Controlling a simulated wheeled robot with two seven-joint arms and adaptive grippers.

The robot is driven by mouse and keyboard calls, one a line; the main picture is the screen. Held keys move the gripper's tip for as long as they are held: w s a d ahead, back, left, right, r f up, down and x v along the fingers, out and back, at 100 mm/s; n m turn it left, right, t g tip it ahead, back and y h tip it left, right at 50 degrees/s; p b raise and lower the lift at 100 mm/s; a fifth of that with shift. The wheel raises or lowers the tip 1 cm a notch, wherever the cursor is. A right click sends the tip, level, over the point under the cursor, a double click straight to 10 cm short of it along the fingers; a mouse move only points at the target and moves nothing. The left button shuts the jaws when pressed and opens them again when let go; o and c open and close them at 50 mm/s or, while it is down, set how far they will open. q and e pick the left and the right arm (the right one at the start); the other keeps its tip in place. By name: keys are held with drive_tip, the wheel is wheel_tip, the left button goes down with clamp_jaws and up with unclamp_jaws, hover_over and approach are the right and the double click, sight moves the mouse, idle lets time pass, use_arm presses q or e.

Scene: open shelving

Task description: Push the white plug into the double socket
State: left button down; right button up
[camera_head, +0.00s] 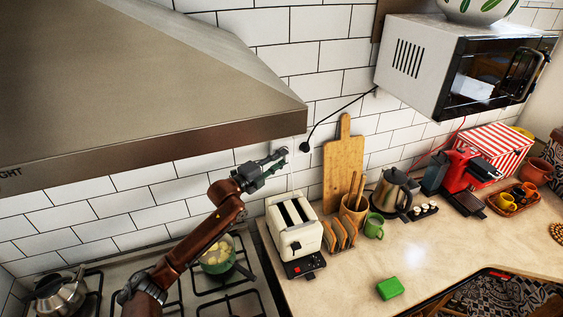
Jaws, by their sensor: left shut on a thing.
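My left gripper (277,160) is at the tiled wall, above the cream toaster. It is shut on the white plug (283,151), which is small and pale and partly covered by the fingers. A thin white line, seemingly its cord, runs down the wall towards the toaster. The double socket is hard to make out against the white tiles and is largely hidden around the gripper. A black plug (305,147) with a black cord is just right of the fingertips. I cannot tell whether the white plug's pins are in the socket. My right gripper is not in view.
The metal range hood (150,85) hangs close above my left arm. The toaster (294,226) stands below the gripper, with a wooden board (343,170) to the right. The hob holds a pot (217,256) and a kettle (60,295). A microwave (425,65) is mounted upper right.

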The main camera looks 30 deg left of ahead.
use_arm(q)
drive_tip(key=shift+w+a+b, duration=0.4)
drive_tip(key=shift+a+b, duration=0.05)
drive_tip(key=c, duration=1.5)
unclamp_jaws()
drive_tip(key=shift+c, duration=0.2)
drive_tip(key=shift+s, duration=0.1)
drive_tip(key=v, duration=1.2)
